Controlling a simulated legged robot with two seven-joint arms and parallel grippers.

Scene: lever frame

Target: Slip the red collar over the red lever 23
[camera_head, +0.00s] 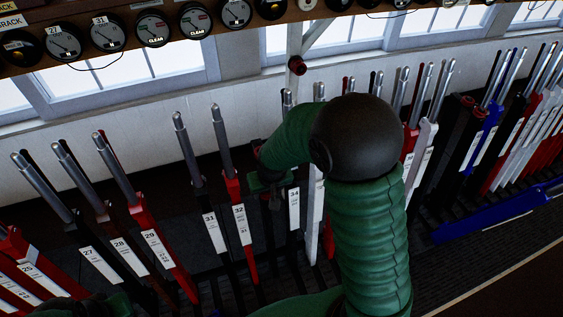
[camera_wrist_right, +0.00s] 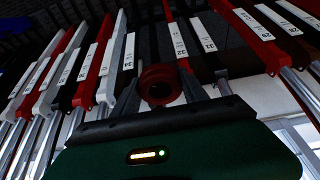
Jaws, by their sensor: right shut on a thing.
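My right gripper (camera_wrist_right: 162,92) is shut on a red collar (camera_wrist_right: 162,84), a short ring with a dark hole, seen between the two fingers in the right wrist view. In the head view the right gripper (camera_head: 268,184) is among the lever tops, close to red lever 32 (camera_head: 232,188); the collar cannot be made out there. I cannot read a label 23 in either view. Red levers (camera_head: 18,248) with partly cut-off labels stand at the lower left edge of the head view. Part of my green left arm shows at the bottom left, but its gripper is out of view.
Black lever 31 (camera_head: 196,184) is nearer. A small red ring-like piece (camera_head: 297,65) is on the white post. A shelf of round dials (camera_head: 153,28) runs above.

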